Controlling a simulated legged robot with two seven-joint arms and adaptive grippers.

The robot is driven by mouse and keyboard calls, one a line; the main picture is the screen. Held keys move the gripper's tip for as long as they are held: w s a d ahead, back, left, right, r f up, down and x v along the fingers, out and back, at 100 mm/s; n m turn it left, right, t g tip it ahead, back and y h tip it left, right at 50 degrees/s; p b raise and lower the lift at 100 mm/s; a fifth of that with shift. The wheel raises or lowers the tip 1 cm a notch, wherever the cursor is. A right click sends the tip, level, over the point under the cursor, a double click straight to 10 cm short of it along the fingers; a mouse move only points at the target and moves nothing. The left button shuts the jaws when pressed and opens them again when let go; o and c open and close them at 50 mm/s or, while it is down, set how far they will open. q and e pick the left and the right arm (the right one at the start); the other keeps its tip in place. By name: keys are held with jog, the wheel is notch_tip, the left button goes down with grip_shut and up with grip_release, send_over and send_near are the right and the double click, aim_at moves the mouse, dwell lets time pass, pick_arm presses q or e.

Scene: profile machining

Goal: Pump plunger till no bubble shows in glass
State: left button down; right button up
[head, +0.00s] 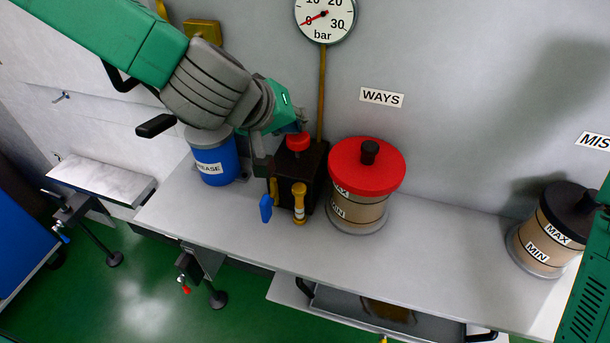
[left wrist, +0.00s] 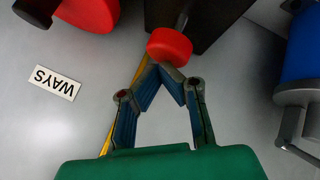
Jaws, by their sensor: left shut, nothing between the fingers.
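The plunger's red knob (head: 298,142) tops a dark pump block (head: 308,165) on the bench. In the left wrist view the red knob (left wrist: 169,46) sits on a thin rod. My left gripper (head: 296,127) is shut and empty, its fingertips (left wrist: 163,66) together right at the knob; I cannot tell whether they touch it. A yellow fitting with a pale band, seemingly the glass (head: 299,206), is on the block's front. It is too small to tell whether a bubble shows. A blue lever (head: 266,208) hangs left of it. My right gripper is not in view.
A red-lidded reservoir (head: 367,165) stands close right of the block. A blue grease can (head: 213,160) stands left. Above, a gauge (head: 325,18) reads near 0. Another reservoir (head: 548,232) stands far right. The bench (head: 450,228) between the reservoirs is clear.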

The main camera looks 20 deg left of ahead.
pick_arm(q)
jog(key=shift+d+f, duration=0.1)
jog(key=shift+d, duration=0.35)
jog(key=shift+a+f, duration=0.25)
jog(key=shift+a, duration=0.35)
jog(key=shift+a+f, duration=0.2)
jog(key=shift+a, duration=0.4)
jog(key=shift+d+f+b, duration=0.15)
jog(key=shift+d+b, duration=0.2)
jog(key=shift+d, duration=0.45)
jog(key=shift+f, duration=0.15)
jog(key=shift+a, duration=0.3)
jog(key=shift+r, duration=0.25)
jog(key=shift+d+r+p, duration=0.2)
jog(key=shift+r+p, duration=0.5)
jog(key=shift+p, duration=0.2)
jog(key=shift+d+r+p, duration=0.15)
jog(key=shift+r+p, duration=0.55)
jog(key=shift+p, duration=0.15)
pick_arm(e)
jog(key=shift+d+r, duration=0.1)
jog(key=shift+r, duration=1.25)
pick_arm(q)
jog(key=shift+r, duration=0.1)
